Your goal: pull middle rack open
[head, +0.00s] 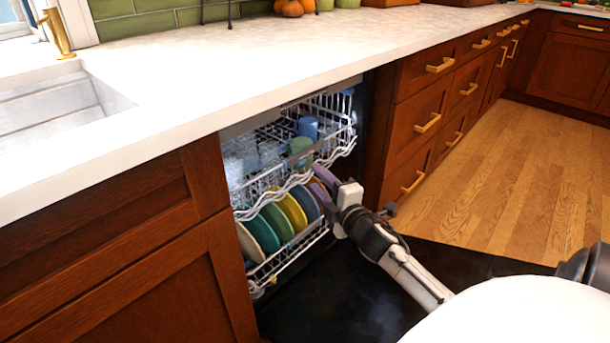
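The dishwasher's middle rack (270,199) is a white wire rack with a wavy front edge. It holds cups, among them a blue cup (307,127) and a green cup (300,147). It sits mostly under the counter, above the lower rack. My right gripper (317,178) is at the front edge of the middle rack, right of its centre. Its fingers overlap the wires in the picture, and I cannot tell if they touch or close on them. My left gripper is out of view.
The lower rack (290,258) holds several coloured plates. The dark dishwasher door (350,300) lies open below my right arm. A white countertop (200,90) overhangs the racks. Wooden drawers (415,120) stand to the right, with wooden floor (500,190) beyond the door.

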